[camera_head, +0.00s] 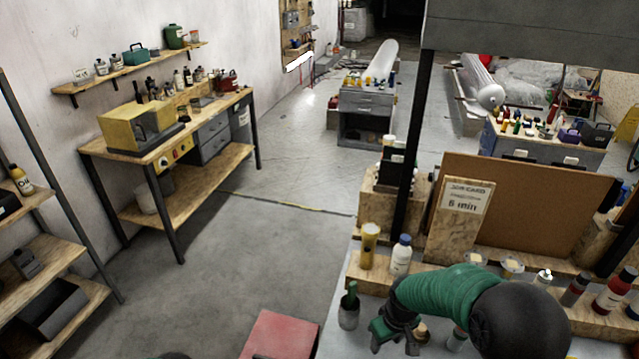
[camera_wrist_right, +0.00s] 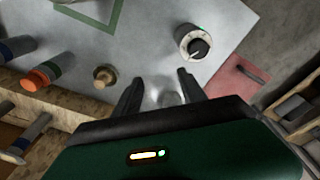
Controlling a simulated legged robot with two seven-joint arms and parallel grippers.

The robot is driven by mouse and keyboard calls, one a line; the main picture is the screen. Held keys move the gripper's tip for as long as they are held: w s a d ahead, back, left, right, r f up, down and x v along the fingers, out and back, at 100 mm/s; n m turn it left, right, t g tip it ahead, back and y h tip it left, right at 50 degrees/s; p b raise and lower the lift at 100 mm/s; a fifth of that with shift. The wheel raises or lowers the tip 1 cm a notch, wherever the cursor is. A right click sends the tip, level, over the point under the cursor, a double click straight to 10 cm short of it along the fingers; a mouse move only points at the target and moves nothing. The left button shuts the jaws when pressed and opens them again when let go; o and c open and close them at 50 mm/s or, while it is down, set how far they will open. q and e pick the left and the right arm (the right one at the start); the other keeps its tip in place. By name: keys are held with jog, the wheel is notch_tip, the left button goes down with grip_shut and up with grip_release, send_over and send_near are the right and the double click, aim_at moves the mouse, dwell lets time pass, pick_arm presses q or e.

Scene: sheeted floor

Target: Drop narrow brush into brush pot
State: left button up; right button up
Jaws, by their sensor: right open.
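I cannot tell whether that item is the narrow brush. My left gripper is not in view.
A wooden knob (camera_wrist_right: 103,76) stands near the gripper. Bottles, including a yellow one (camera_head: 369,247) and a white one (camera_head: 401,256), line a wooden ledge behind it. A job card (camera_head: 465,195) stands behind them. A red box (camera_head: 281,334) is at the bench's left.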

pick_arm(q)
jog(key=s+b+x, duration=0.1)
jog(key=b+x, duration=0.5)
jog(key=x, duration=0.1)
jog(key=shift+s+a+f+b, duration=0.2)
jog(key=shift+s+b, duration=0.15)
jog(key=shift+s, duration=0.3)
pick_arm(e)
jog(key=s+d+m, duration=0.1)
jog(key=s+m, duration=0.1)
jog(key=s, duration=0.7)
jog(key=s+d+r+m+t, duration=0.1)
jog(key=s+m, duration=0.1)
jog(key=s, duration=0.7)
jog(key=shift+s+d+r+m, duration=0.15)
jog(key=shift+s+d+m, duration=0.05)
jog(key=shift+d+m, duration=0.15)
